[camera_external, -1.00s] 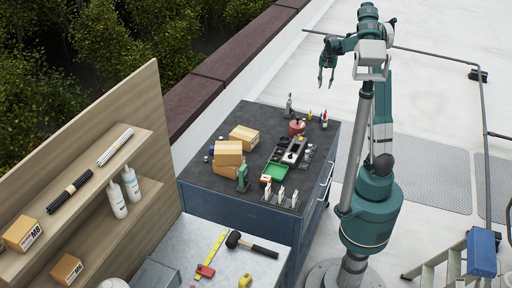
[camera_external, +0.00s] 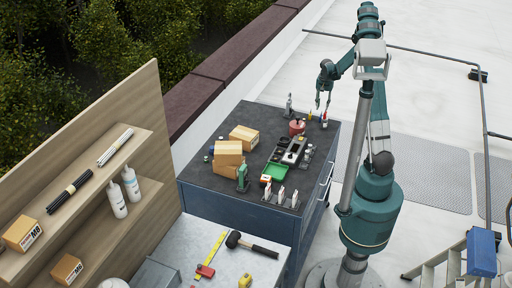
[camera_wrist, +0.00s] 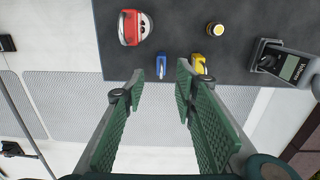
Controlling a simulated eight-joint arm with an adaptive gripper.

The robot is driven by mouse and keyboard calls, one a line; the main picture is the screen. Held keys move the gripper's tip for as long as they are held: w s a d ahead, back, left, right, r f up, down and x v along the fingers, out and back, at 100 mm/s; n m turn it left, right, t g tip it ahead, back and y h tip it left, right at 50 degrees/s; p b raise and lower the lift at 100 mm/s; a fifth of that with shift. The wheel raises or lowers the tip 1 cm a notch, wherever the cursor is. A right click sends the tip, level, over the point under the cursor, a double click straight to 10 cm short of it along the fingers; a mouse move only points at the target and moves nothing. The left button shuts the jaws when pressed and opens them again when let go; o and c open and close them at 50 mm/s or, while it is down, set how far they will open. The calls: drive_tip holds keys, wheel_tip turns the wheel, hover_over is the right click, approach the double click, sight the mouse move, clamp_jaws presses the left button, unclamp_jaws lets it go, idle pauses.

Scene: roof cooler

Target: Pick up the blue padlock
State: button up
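The blue padlock (camera_wrist: 161,66) is a small blue thing on the dark table top near its edge in the wrist view. My gripper (camera_wrist: 162,82) is open and empty, with a green-padded finger on each side. In the external view my gripper (camera_external: 324,99) is above the far right corner of the workbench (camera_external: 225,186). I cannot make out the padlock in the external view.
In the wrist view a yellow item (camera_wrist: 197,65) sits close to the right fingertip. A red and white object (camera_wrist: 134,27), a yellow-topped cylinder (camera_wrist: 214,29) and a black stand (camera_wrist: 267,57) are around.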

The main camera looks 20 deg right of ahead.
sight(321, 116)
drive_tip(key=shift+f, duration=0.7)
drive_tip(key=shift+f, duration=0.15)
drive_tip(key=shift+f, duration=1.15)
drive_tip(key=shift+w+f, duration=0.2)
drive_tip(key=shift+f, duration=2.4)
clamp_jaws()
